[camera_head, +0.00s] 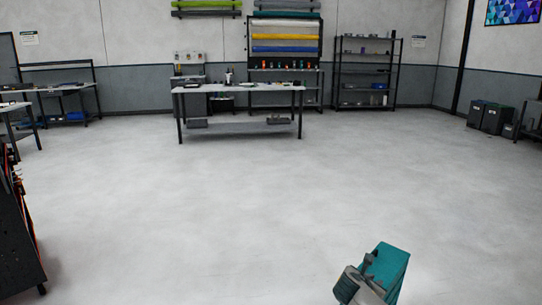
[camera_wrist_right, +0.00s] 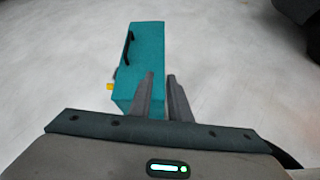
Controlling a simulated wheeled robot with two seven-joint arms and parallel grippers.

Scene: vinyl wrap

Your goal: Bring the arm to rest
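My right gripper (camera_head: 368,272) shows at the bottom right of the head view, over the floor. A teal box-shaped object (camera_head: 392,266) is right beside its fingers. In the right wrist view, the teal object (camera_wrist_right: 140,60) has a black handle (camera_wrist_right: 127,48) and a small yellow part (camera_wrist_right: 109,86) at its left. The two fingers of my right gripper (camera_wrist_right: 162,76) overlap its lower right edge, with a narrow gap between them. I cannot tell whether they grip it or are only in front of it. My left gripper is out of view.
A grey workbench (camera_head: 240,90) stands ahead, with a rack of coloured rolls (camera_head: 285,45) behind it. Shelves (camera_head: 365,75) stand at the back right, dark bins (camera_head: 490,117) at the right. A dark rack (camera_head: 15,245) is close at the left edge. The middle floor is clear.

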